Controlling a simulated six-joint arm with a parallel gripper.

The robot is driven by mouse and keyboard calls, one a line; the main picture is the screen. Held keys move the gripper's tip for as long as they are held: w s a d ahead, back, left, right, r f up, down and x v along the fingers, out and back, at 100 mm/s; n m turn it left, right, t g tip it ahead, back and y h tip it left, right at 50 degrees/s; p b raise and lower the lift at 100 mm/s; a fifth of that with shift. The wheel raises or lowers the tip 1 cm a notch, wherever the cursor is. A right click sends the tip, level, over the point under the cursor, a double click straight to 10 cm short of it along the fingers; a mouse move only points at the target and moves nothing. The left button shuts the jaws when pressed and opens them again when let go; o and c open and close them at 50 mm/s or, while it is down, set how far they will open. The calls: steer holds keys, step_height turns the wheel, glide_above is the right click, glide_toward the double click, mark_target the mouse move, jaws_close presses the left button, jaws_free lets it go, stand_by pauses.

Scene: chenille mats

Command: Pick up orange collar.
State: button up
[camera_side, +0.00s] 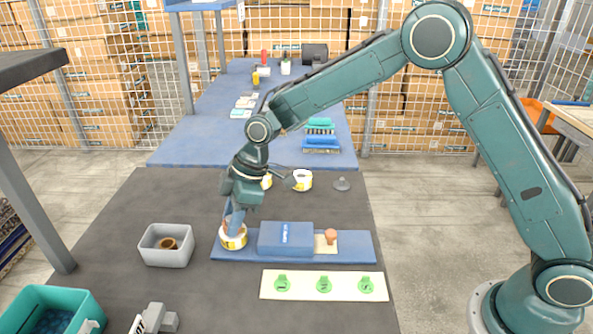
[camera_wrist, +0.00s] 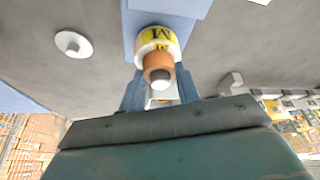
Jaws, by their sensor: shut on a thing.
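The orange collar (camera_wrist: 158,66) shows in the wrist view between the two blue fingers of my gripper (camera_wrist: 160,88), around a grey round core. Just beyond it is a white and yellow ring (camera_wrist: 158,38) marked with an M. In the side view my gripper (camera_side: 232,220) points down over the white and yellow ring (camera_side: 234,242), at the left end of the blue mat (camera_side: 350,250). My gripper is shut on the orange collar; the fingers hide most of it in the side view. I cannot tell whether the collar touches the ring.
A blue box (camera_side: 285,238) stands close right of the ring. Right of it, an orange knob-like piece (camera_side: 330,236) sits on a beige pad. A grey bin (camera_side: 167,258) holds a brown ring. A pale board (camera_side: 323,298) with green markers lies in front. A teal crate (camera_side: 85,300) is front left.

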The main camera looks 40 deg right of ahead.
steer(key=shift+r, duration=0.1)
step_height(320, 180, up, 20)
stand_by(0.7)
